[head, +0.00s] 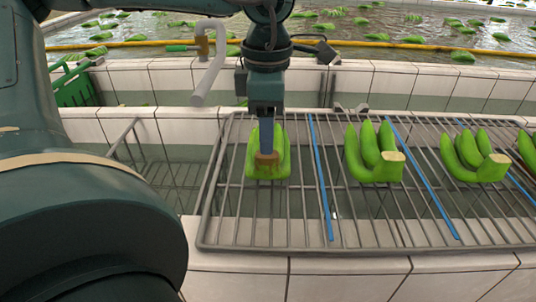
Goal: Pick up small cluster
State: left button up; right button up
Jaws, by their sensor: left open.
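A small cluster of green bananas (283,162) lies on the metal rack in the left section. My left gripper (266,155) points down right over this cluster, and its fingers hide the cluster's middle and part of its stem end. The gripper is open; I cannot tell whether its fingers touch the fruit. Another green cluster (372,155) lies in the middle section of the rack, its pale cut crown facing the front. A third cluster (473,156) lies farther right. My right gripper is not in view.
The wire rack (265,247) has blue divider strips (322,180) between clusters. A further cluster is cut off at the right edge. A grey pipe tap (208,68) stands left of my arm. A green crate (75,90) is at the left. Behind the tiled wall is water with floating bananas.

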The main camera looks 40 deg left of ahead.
aim_at(276, 165)
pick_arm(q)
jog(key=f, duration=0.4)
jog(key=shift+s+a+f, duration=0.2)
jog(key=shift+f, duration=0.1)
jog(key=shift+r, duration=0.1)
grip_shut()
